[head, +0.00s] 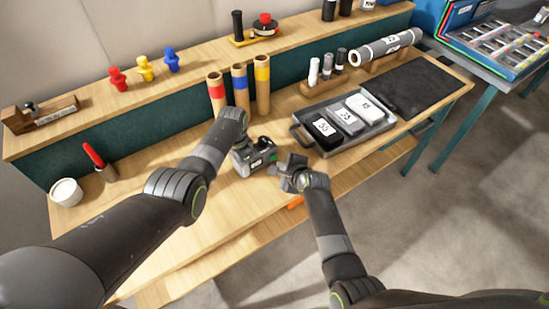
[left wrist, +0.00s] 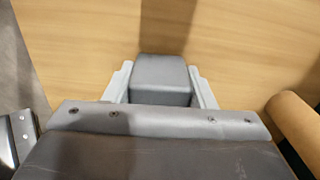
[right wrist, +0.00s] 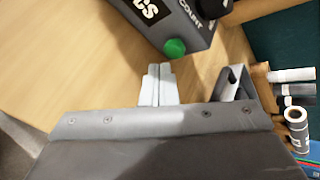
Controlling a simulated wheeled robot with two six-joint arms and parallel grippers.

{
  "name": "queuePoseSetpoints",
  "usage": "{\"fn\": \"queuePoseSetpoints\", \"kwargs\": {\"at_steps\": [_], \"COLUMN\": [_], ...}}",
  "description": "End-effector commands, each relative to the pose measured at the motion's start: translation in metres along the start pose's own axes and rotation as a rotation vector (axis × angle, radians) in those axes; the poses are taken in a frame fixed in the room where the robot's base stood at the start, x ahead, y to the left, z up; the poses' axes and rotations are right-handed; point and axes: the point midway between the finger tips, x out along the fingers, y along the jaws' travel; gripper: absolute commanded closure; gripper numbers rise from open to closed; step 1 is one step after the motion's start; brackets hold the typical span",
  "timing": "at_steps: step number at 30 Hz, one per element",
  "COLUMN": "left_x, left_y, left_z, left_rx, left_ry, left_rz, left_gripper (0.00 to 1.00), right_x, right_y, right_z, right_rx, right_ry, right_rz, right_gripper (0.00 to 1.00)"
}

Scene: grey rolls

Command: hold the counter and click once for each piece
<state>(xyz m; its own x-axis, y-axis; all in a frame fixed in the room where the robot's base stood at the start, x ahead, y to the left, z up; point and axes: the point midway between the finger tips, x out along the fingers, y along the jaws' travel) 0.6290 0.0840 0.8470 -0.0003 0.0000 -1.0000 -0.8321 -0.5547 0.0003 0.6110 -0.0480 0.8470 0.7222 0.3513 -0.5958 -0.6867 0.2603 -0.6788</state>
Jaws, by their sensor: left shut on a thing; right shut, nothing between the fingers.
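The counter (head: 263,157) is a dark grey box with a green button, near the front of the wooden bench. My left gripper (head: 241,163) is shut on it. In the left wrist view the counter's plain grey end (left wrist: 160,80) sits between the fingers. My right gripper (head: 277,168) is shut and empty, just right of the counter. In the right wrist view its closed fingertips (right wrist: 158,72) are close to the green button (right wrist: 174,48), with a small gap seeming to show. The counter's display (right wrist: 147,10) is only partly in view and its full reading cannot be made out.
A grey tray (head: 297,132) holds black, grey and white labelled blocks to the right. Three banded cardboard tubes (head: 240,90) stand behind the counter. A white cup (head: 66,192) is at left.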

Motion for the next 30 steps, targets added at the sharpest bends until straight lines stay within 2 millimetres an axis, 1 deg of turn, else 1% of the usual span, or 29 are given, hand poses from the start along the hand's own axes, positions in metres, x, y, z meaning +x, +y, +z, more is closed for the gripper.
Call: {"fn": "queuePoseSetpoints", "kwargs": {"at_steps": [13,21,30], "left_x": [-0.0004,-0.0004,-0.0003], "left_y": [-0.0003,-0.0003,-0.0003], "left_z": [-0.0002,-0.0002,-0.0002], "left_rx": [0.000,0.000,0.000], "left_ry": [0.001,0.001,0.001], "left_rz": [-0.001,-0.001,-0.001], "left_gripper": [0.81,0.81,0.81], "right_x": [0.0001,0.0060,0.0065], "right_y": [-0.0002,-0.0038,-0.0038], "right_z": [0.0002,0.0038,0.0040], "right_rx": [0.000,-0.001,0.000], "right_ry": [0.000,-0.001,0.000], "right_rz": [0.000,0.000,0.000], "right_gripper": [1.00,1.00,1.00]}}
